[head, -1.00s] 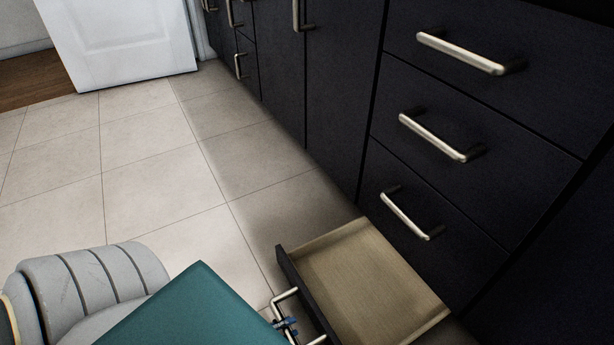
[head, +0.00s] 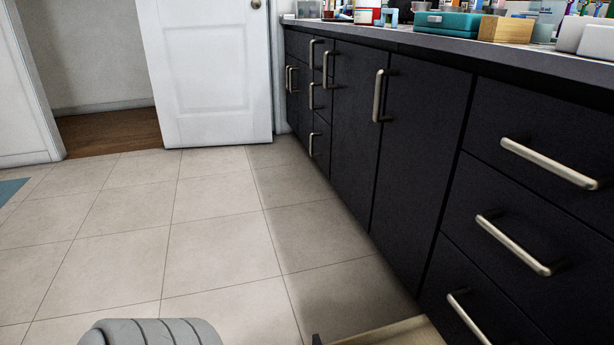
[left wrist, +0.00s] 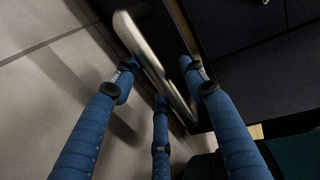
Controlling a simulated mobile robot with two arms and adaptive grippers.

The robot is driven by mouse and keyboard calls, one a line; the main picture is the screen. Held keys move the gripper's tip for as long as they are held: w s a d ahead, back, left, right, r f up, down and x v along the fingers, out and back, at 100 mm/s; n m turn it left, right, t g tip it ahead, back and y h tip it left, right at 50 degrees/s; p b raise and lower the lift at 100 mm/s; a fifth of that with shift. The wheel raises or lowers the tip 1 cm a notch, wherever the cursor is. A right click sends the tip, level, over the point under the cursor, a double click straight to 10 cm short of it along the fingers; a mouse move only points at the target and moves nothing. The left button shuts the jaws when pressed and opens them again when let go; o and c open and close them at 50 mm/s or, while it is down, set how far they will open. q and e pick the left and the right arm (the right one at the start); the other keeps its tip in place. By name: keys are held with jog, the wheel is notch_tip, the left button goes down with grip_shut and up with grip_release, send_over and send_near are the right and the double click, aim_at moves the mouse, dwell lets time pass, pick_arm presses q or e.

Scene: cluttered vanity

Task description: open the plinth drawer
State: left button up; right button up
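The plinth drawer (head: 400,334) stands pulled out at the bottom of the dark cabinet, its pale wooden inside partly cut off by the head view's lower edge. Its front and handle are out of the head view. In the left wrist view a metal bar handle (left wrist: 148,58) runs between the blue fingers of my left gripper (left wrist: 158,72). The fingers are spread on both sides of the bar, with gaps showing; any contact is hard to tell. My right gripper is in neither view.
Closed dark drawers with bar handles (head: 548,163) rise above the plinth drawer at right. The countertop (head: 440,43) carries many small items. A white door (head: 212,75) stands at the back. The tiled floor (head: 150,225) at left is clear.

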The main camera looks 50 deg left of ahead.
pick_arm(q)
jog(key=shift+s, duration=0.1)
jog(key=v, duration=1.2)
dwell(0.4)
